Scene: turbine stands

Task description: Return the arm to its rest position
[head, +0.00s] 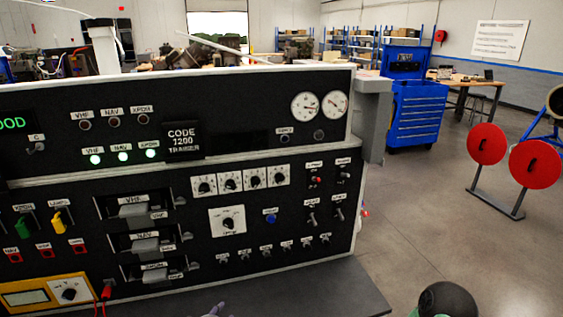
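Neither of my grippers can be made out in the head view. A dark rounded part (447,300), which looks like a link of my arm, shows at the bottom edge right of centre. A small greyish tip (215,311) pokes in at the bottom edge, in front of the console's ledge. I cannot tell what it belongs to. No object is seen held.
A black control console (190,245) with switches, dials and three green lights fills the left and centre, its dark ledge (330,292) jutting out below. Red discs on a stand (497,197) and a blue tool cabinet (415,112) stand right. Floor between is clear.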

